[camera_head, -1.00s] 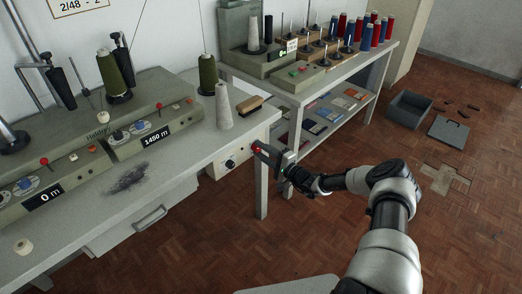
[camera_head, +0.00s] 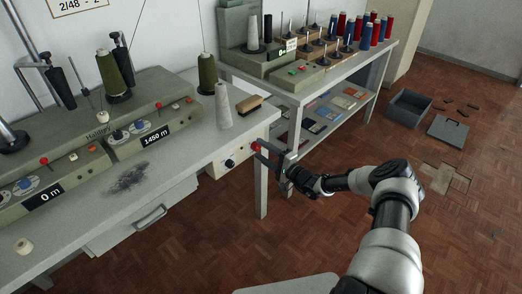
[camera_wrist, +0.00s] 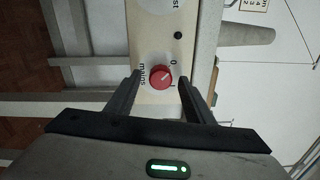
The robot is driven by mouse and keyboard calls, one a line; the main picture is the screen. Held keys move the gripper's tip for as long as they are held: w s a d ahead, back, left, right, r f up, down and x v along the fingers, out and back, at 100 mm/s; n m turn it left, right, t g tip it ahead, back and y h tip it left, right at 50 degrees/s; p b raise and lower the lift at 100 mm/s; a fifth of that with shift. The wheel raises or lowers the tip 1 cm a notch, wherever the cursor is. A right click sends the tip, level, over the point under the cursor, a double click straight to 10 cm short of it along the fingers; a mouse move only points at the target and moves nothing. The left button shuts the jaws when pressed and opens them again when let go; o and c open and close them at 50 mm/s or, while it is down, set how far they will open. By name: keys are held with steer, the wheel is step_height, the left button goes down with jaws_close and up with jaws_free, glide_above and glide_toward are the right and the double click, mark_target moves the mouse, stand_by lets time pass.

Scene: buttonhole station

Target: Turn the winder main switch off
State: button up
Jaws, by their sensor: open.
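The winder main switch is a red round knob (camera_wrist: 161,77) on a pale panel lettered "mains", with a "0" beside it. Its pale mark is too small to read surely. In the head view the red knob (camera_head: 255,146) sits on the panel at the right end of the winder table. My gripper (camera_head: 268,158) is at the panel, close in front of the knob. In the wrist view its two dark fingers are open, one on each side of the knob, with a gap visible at the left. I cannot tell whether the right finger touches it.
The winder table (camera_head: 180,165) carries the winder (camera_head: 90,135), thread cones and a brush (camera_head: 249,104). A shelf table (camera_head: 330,85) with spools stands behind. A grey crate (camera_head: 408,108) and its lid (camera_head: 448,130) lie on the open floor at right.

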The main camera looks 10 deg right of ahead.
steer(key=p+v, duration=0.2)
steer(key=v, duration=1.4)
steer(key=shift+d, duration=0.2)
steer(key=shift+s+r, duration=0.1)
steer(key=shift+s, duration=0.05)
steer(key=s+a+r+n+g+h+p, duration=0.1)
steer(key=s+a+r+n+g, duration=0.35)
steer(key=r, duration=0.45)
steer(key=s+a+r+n+g, duration=0.35)
steer(key=a+r+g, duration=0.25)
steer(key=r, duration=0.2)
steer(key=s+a+r+n+g+h+p, duration=0.1)
steer(key=s+a+r+n+g, duration=0.3)
steer(key=r, duration=0.5)
steer(key=s+d+r+t+h+b, duration=0.15)
steer(key=s+r+h, duration=0.25)
steer(key=s+r, duration=0.4)
steer(key=s+d+r+t+h, duration=0.2)
steer(key=s+r+t+h, duration=0.3)
steer(key=s, duration=0.6)
step_height(320, 180, up, 18)
steer(key=g+p, duration=0.1)
steer(key=p, duration=1.4)
steer(key=shift+d+n+p, duration=0.25)
steer(key=shift+n+p, duration=0.05)
steer(key=shift+p, duration=0.1)
